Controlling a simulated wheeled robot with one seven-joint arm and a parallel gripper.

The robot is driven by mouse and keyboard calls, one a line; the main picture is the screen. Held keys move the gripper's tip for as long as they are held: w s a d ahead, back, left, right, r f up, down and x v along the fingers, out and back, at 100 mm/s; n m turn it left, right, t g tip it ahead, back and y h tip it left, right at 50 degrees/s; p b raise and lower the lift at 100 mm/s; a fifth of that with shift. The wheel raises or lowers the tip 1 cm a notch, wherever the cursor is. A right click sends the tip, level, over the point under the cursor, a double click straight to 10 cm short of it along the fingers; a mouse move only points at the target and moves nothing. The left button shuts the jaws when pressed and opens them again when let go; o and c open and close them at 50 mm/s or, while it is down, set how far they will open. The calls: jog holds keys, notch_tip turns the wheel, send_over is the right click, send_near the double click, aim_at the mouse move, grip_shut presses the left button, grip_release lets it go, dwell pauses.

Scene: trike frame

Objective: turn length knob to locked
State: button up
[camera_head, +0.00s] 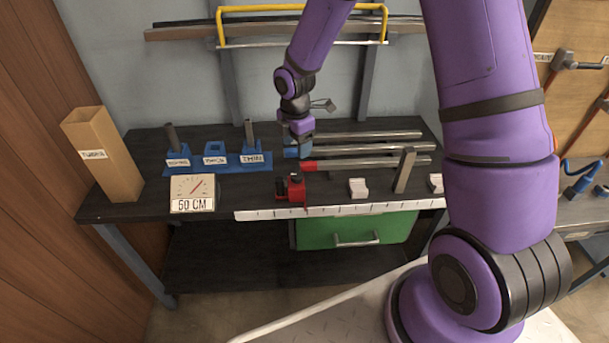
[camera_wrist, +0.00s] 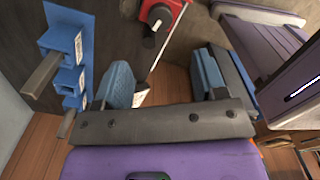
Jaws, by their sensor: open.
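A red clamp block (camera_head: 297,191) with a dark knob (camera_head: 281,197) sits on the white ruler strip (camera_head: 345,210) along the bench's front edge. In the wrist view the red block (camera_wrist: 172,8) is at the top edge, with its dark knob (camera_wrist: 152,30) pointing down toward my jaws. I cannot tell whether the knob is locked. My gripper (camera_head: 299,151) is over the bench, behind the red block in the head view and apart from it. In the wrist view my gripper (camera_wrist: 165,80) has its two blue fingers spread, with nothing between them.
A dial box marked 50 CM (camera_head: 192,193) stands left of the block. Blue labelled holders (camera_head: 216,160) with upright tubes are behind it. Metal tubes (camera_head: 365,149) lie at the back right. A white block (camera_head: 358,187) and an upright post (camera_head: 404,171) stand to the right.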

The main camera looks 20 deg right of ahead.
aim_at(297, 174)
notch_tip(297, 174, down, 11)
jog(key=shift+r, duration=0.1)
dwell(0.4)
jog(key=c, duration=0.9)
